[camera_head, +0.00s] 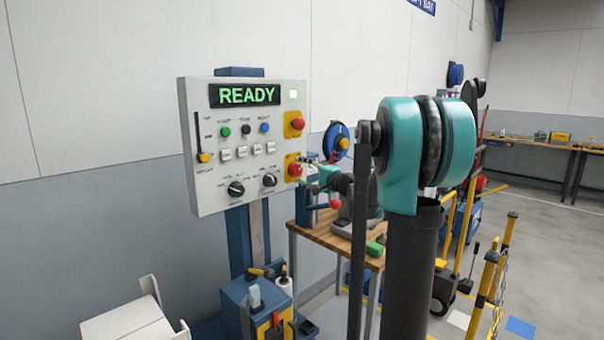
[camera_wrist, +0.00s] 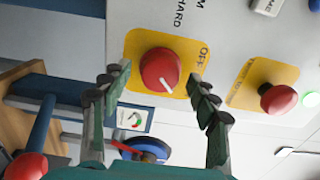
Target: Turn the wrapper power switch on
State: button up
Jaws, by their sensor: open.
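The control panel (camera_head: 238,180) has a red rotary switch (camera_head: 294,169) on a yellow plate at its lower right edge. In the wrist view the switch (camera_wrist: 160,70) is a round red knob with a white pointer mark, beside the word OFF. The mark points to the picture's lower right, and any ON label is not visible. My gripper (camera_wrist: 163,84) is open, its two fingers on either side of the knob in this view. Contact cannot be told. In the head view my gripper (camera_head: 312,172) is small at the panel's right edge, partly behind my arm.
A red mushroom button (camera_head: 297,124) on another yellow plate sits above the switch. The panel display (camera_head: 244,95) reads READY in green, with a lit lamp beside it. A wooden workbench (camera_head: 330,235) with tools stands to the right. Yellow posts (camera_head: 487,275) stand further right.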

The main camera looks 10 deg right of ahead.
jog(key=v, duration=1.2)
